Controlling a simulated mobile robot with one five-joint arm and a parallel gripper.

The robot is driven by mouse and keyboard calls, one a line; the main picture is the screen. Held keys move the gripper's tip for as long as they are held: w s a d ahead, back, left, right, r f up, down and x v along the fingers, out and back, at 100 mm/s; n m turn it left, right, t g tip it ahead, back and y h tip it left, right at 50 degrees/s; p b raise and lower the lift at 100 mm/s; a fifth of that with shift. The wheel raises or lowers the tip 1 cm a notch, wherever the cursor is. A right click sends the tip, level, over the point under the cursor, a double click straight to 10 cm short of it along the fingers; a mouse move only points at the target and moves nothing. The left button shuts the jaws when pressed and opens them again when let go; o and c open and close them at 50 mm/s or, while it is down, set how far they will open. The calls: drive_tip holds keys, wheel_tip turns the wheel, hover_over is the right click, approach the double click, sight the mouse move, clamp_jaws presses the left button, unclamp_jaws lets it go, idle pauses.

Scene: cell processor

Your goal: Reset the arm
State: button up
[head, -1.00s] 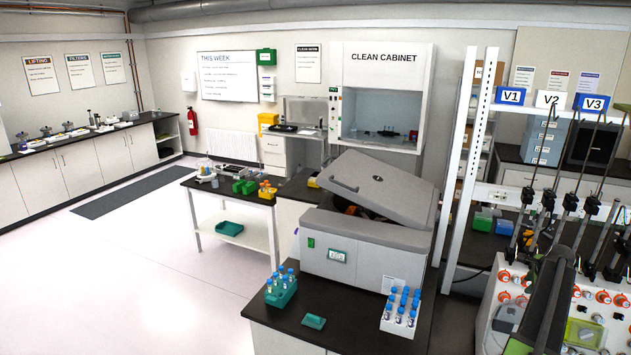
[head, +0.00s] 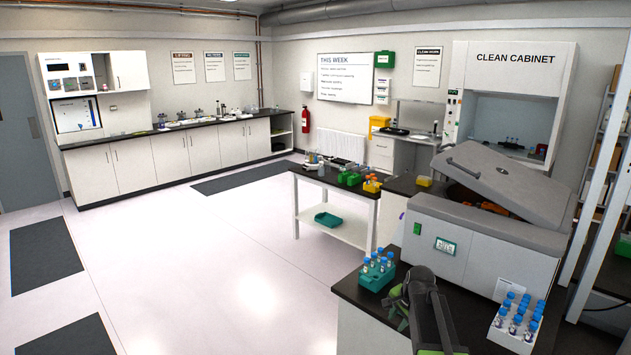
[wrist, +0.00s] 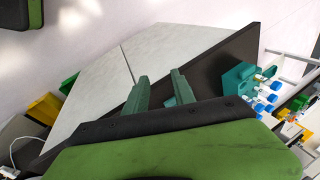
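My arm (head: 425,310) shows at the bottom of the head view, in front of the black bench top; its gripper end cannot be made out clearly there. In the wrist view my gripper (wrist: 160,88) has its two teal fingers apart with nothing between them. Beyond the fingers lie pale cabinet fronts and the dark edge of a bench top. A teal rack with blue-capped tubes (wrist: 240,78) is to the right of the fingers, apart from them. It also stands on the bench in the head view (head: 377,278), just left of my arm.
A grey centrifuge-like machine (head: 475,245) with its lid raised stands behind my arm. A white rack of blue-capped tubes (head: 512,338) is at the bench's front right. A side table (head: 335,215) stands further back.

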drive_tip(key=s+a+f+n+g+b, duration=0.25)
drive_tip(key=s+a+f+n, duration=0.25)
drive_tip(key=s+a, duration=0.5)
drive_tip(key=s+a+n+g, duration=0.1)
drive_tip(key=s+n, duration=0.5)
drive_tip(key=s, duration=0.4)
drive_tip(key=shift+f+n+g+h, duration=0.2)
drive_tip(key=shift+n+g+h, duration=0.1)
drive_tip(key=shift+n+g, duration=0.1)
drive_tip(key=shift+w, duration=0.1)
